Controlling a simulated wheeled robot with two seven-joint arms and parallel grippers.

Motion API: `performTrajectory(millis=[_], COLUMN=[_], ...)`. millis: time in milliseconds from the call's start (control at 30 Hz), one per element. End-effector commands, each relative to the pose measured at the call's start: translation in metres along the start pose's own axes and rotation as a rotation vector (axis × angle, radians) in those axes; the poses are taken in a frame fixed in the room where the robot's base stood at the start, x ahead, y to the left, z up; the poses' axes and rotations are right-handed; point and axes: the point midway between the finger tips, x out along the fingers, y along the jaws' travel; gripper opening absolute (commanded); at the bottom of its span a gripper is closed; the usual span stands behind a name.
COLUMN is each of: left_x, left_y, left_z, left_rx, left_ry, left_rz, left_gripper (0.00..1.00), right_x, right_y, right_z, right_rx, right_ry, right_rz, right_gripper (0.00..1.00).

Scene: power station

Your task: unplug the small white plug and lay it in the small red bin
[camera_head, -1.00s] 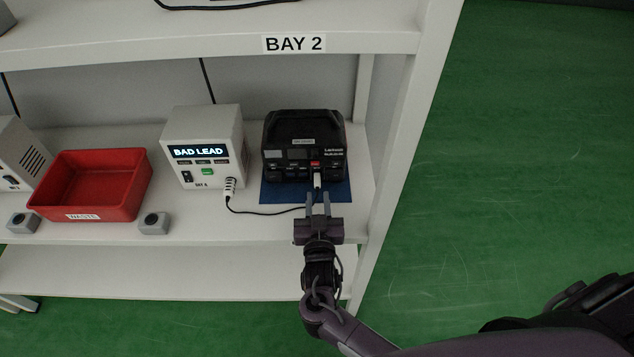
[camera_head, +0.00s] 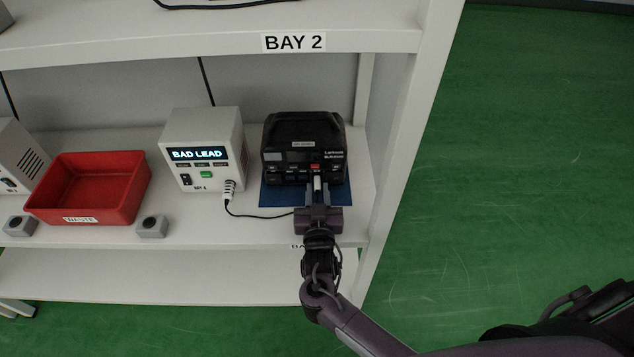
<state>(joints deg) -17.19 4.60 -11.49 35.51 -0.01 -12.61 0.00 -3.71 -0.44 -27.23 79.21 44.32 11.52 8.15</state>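The small white plug (camera_head: 317,184) sits in the front of the black power unit (camera_head: 303,145), which stands on a blue mat (camera_head: 275,196). My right gripper (camera_head: 317,192) is at the plug, with its fingers on either side of it. Whether the fingers touch the plug is too small to tell. A black cable runs from near the plug to the white box. The small red bin (camera_head: 74,209), labelled WASTE, stands empty on the same shelf at the left. My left gripper is not in view.
A white box (camera_head: 203,150) with a BAD LEAD display and a grey plug in its front stands between bin and power unit. Two small grey blocks (camera_head: 152,225) sit near the shelf's front edge. A shelf post (camera_head: 392,180) rises at the right; an upper shelf (camera_head: 200,43) hangs above.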

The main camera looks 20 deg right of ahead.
Motion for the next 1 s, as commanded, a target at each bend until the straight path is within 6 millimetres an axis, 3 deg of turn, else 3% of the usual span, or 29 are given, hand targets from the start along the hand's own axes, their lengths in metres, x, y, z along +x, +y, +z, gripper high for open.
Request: performTrajectory(millis=[167, 367, 1000], left_x=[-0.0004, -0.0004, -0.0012], left_y=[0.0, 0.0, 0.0], left_z=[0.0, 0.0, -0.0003], left_rx=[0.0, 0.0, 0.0], left_ry=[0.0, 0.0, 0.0], left_rz=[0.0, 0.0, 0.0], left_gripper=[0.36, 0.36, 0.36], right_x=[-0.0002, -0.0002, -0.0024], right_y=[-0.0002, -0.0001, -0.0002], right_z=[0.0002, 0.0002, 0.0004], right_rx=[0.0, 0.0, 0.0], right_ry=[-0.001, -0.001, -0.001], right_rz=[0.0, -0.001, -0.001], right_gripper=[0.25, 0.0, 0.0])
